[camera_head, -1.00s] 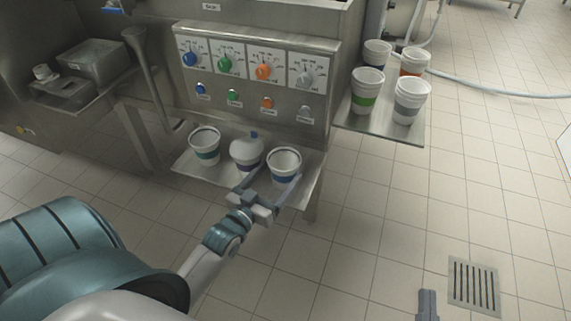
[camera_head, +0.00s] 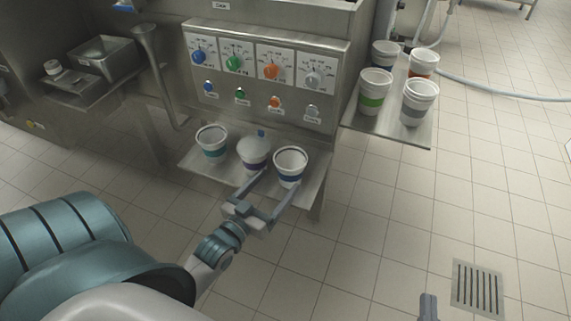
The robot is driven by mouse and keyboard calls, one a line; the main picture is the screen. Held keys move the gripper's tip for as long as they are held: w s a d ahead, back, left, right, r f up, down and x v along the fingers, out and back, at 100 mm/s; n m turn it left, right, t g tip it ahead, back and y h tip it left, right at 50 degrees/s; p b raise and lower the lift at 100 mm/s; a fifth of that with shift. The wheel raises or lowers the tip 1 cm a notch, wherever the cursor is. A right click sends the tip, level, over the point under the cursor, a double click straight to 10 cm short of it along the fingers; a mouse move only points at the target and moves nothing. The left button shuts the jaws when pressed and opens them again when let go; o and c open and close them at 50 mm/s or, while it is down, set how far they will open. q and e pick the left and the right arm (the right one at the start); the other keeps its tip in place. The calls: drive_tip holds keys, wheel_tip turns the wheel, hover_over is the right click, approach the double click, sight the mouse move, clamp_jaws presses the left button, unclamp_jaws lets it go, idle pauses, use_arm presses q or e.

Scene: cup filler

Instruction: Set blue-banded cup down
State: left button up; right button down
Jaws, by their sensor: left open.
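A white cup with a blue band (camera_head: 290,167) stands upright at the right end of the metal shelf (camera_head: 314,187) under the dispenser. It looks empty, with a dark rim line. My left gripper (camera_head: 281,180) is open just in front of it, with one finger low on each side; whether a finger touches the cup cannot be told. Beside it stands a middle cup (camera_head: 254,166) with a dark blue band, a white domed top and a small blue tip. A teal-banded cup (camera_head: 212,146) stands at the left. Part of my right gripper (camera_head: 428,307) shows at the bottom edge.
The dispenser panel (camera_head: 255,62) has coloured knobs and buttons. A side shelf (camera_head: 388,128) at the right holds several cup stacks, including a green-banded one (camera_head: 374,93). A metal tray (camera_head: 103,58) is at the left. The tiled floor is clear around a drain (camera_head: 478,287).

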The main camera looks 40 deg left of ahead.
use_arm(q)
drive_tip(key=shift+d, duration=0.15)
drive_tip(key=s+d+r+m+h, duration=0.1)
drive_tip(key=s+d, duration=0.3)
drive_tip(key=d, duration=0.5)
drive_tip(key=s+d+r+m+h, duration=0.2)
drive_tip(key=s+d+r+h, duration=0.1)
drive_tip(key=d, duration=0.6)
drive_tip(key=s+d+r+m+h, duration=0.1)
drive_tip(key=s+d+r+h, duration=0.2)
drive_tip(key=d, duration=0.6)
drive_tip(key=shift+s+r+m+g, duration=0.15)
drive_tip(key=shift+s+m+g, duration=0.2)
drive_tip(key=shift+s, duration=0.55)
drive_tip(key=shift+c, duration=0.4)
